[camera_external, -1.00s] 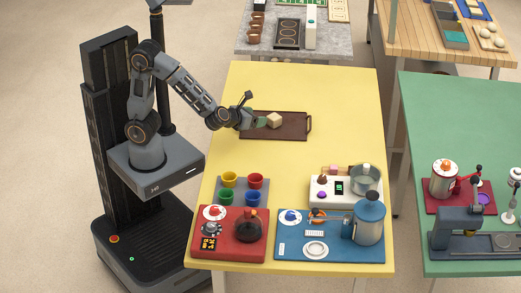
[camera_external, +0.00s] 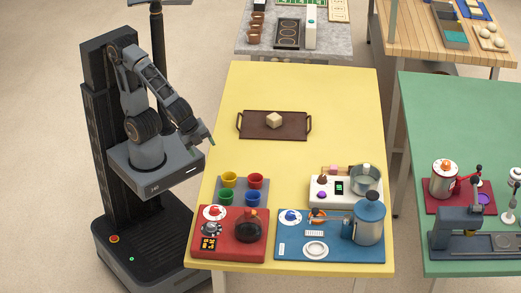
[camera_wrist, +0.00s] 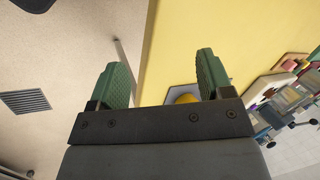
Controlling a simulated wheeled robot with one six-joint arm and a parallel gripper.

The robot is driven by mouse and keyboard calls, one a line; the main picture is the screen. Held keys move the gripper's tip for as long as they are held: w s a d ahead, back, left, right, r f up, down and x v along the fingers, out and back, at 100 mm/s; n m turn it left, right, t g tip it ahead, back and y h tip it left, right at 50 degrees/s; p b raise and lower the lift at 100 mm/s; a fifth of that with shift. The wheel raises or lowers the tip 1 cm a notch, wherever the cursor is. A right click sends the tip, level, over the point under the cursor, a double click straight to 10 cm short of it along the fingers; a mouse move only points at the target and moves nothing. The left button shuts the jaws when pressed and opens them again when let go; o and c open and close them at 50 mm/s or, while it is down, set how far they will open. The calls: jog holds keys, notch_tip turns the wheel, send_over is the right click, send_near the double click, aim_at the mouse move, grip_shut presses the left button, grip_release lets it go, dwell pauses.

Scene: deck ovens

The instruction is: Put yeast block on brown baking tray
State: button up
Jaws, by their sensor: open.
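The yeast block (camera_external: 274,120), a small beige cube, sits on the brown baking tray (camera_external: 292,131) near the middle of the yellow table. The tray is dark brown with a handle at each end. My gripper (camera_external: 205,147) is well away from both, at the table's left edge beside my base. In the wrist view, my gripper (camera_wrist: 162,80) has its two green fingers wide apart with nothing between them. The block and tray do not show in the wrist view.
The yellow table (camera_external: 340,95) is clear around the tray. At its front are coloured cups on a grey tray (camera_external: 261,197), a red station (camera_external: 200,246), a blue station (camera_external: 340,254) and a white scale with a pot (camera_external: 366,179).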

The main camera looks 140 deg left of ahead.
jog(key=d+n+t+h, duration=0.1)
jog(key=d+n+h, duration=0.2)
jog(key=d, duration=0.6)
jog(key=shift+s+d+r+n+h, duration=0.2)
jog(key=shift+s+r+n+h, duration=0.2)
jog(key=shift+h, duration=0.2)
jog(key=s+a+r+m+g+p, duration=0.2)
jog(key=s+a+r+p, duration=0.2)
jog(key=r+p, duration=0.15)
jog(key=w+d+r+n+t+p, duration=0.1)
jog(key=w+d+r+t+p, duration=0.1)
jog(key=r+p, duration=0.4)
jog(key=shift+w+d+r+n, duration=0.4)
jog(key=shift+w+d+r, duration=0.05)
jog(key=shift+w, duration=0.15)
